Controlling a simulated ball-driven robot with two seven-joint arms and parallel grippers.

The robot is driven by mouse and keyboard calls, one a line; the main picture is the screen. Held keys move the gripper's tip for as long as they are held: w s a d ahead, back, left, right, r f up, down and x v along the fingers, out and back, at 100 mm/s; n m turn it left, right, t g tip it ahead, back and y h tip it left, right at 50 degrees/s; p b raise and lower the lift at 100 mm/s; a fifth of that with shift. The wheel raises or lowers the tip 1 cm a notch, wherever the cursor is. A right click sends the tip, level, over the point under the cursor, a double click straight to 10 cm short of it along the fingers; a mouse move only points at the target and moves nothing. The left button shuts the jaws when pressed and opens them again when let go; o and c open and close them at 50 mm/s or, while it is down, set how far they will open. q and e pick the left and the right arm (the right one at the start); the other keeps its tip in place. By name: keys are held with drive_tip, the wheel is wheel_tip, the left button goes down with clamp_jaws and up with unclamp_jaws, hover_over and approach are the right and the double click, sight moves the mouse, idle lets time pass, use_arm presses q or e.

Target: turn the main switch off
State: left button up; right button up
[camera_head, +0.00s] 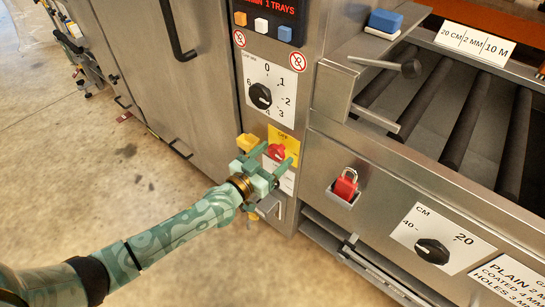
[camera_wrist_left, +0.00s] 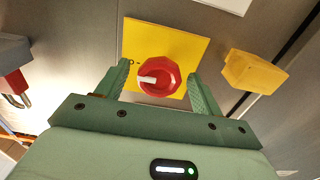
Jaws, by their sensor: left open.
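The main switch is a red rotary knob (camera_head: 277,151) on a yellow plate (camera_head: 289,137) low on the grey metal panel. In the left wrist view the red knob (camera_wrist_left: 170,76) has a white pointer mark aimed left, and part of a label shows on the yellow plate (camera_wrist_left: 160,38) beside it. My left gripper (camera_head: 277,154) is open in front of the knob. In the left wrist view its two green fingers (camera_wrist_left: 159,72) stand on either side of the knob, with gaps showing. I cannot tell contact or exact depth. My right gripper is not in view.
A yellow block (camera_head: 246,142) juts out left of the switch; it also shows in the left wrist view (camera_wrist_left: 253,71). Above is a numbered black dial (camera_head: 260,96). A red padlock (camera_head: 346,186) hangs to the right. Open floor (camera_head: 90,170) lies to the left.

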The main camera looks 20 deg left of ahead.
use_arm(q)
drive_tip(key=shift+c, duration=0.4)
drive_tip(key=c, duration=0.9)
